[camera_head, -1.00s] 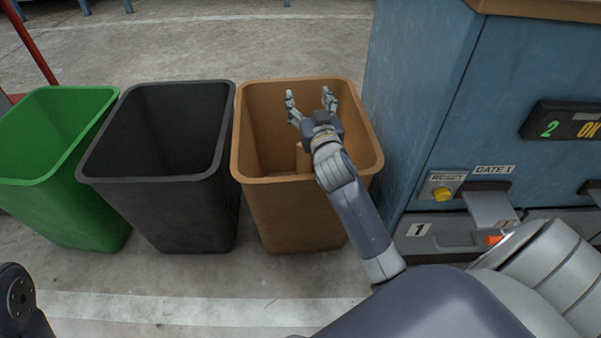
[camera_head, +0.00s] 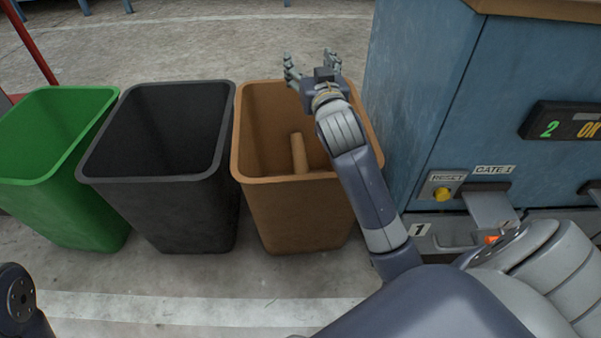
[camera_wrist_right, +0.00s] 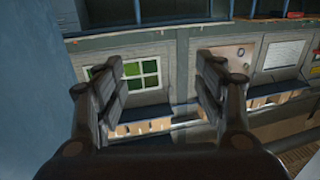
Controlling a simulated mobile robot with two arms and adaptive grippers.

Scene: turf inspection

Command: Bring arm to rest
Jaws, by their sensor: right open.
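My right gripper (camera_head: 311,66) is open and empty over the far rim of the brown bin (camera_head: 300,215). In the right wrist view its two fingers (camera_wrist_right: 160,90) stand apart with nothing between them. My right forearm crosses above the bin's right side. A tan cylinder-like piece (camera_head: 299,153) stands inside the brown bin, leaning on its wall or floor. Only a dark end joint of my left arm shows at the lower left of the head view; its gripper is out of view.
A black bin (camera_head: 175,215) and a green bin (camera_head: 75,215) stand left of the brown one. A blue machine (camera_head: 425,90) with a yellow reset button (camera_head: 442,193), a gate 1 chute (camera_head: 490,207) and a display (camera_head: 565,122) stands close on the right. Concrete floor behind the bins is clear.

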